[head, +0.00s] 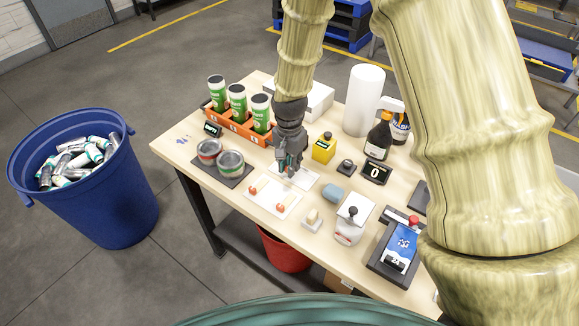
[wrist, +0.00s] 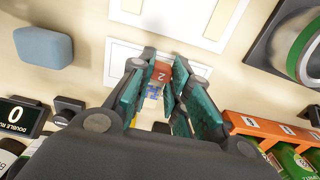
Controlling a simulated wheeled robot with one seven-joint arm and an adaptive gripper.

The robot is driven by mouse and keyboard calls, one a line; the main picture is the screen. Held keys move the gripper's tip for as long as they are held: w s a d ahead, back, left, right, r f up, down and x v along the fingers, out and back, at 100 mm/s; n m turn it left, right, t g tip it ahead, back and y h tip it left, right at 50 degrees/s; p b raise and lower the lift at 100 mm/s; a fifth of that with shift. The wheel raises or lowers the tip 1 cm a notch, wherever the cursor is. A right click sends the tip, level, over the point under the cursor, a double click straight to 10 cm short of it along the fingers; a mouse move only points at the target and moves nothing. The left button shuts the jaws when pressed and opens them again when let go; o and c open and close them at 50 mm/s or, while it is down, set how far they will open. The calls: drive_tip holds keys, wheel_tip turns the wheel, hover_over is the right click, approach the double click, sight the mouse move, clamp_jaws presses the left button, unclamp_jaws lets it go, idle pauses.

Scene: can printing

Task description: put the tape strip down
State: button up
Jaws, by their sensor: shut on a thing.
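My gripper (head: 289,166) reaches down over the middle of the table, just above a white plate (head: 303,178). In the wrist view its two teal-padded fingers (wrist: 160,98) are closed on a small piece that appears to be the tape strip (wrist: 160,75). The piece has a red-brown face marked 2, with a blue and white patch nearer the palm. The white plate lies beyond the fingertips in the wrist view (wrist: 115,62). Whether the strip touches the plate I cannot tell. The fingers hide the strip in the head view.
A white tray with red knobs (head: 265,205) lies in front. Two cans stand on a dark mat (head: 231,182) at left, near an orange rack (head: 238,132) of green cans. A yellow box (head: 324,149) and a blue sponge (head: 332,193) are to the right.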

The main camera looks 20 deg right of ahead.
drive_tip(key=shift+f+p, duration=0.35)
drive_tip(key=shift+f, duration=0.75)
drive_tip(key=shift+w+f, duration=0.1)
drive_tip(key=shift+f, duration=0.05)
drive_tip(key=o, duration=0.7)
wheel_tip(320, 180, up, 12)
drive_tip(key=b, duration=0.4)
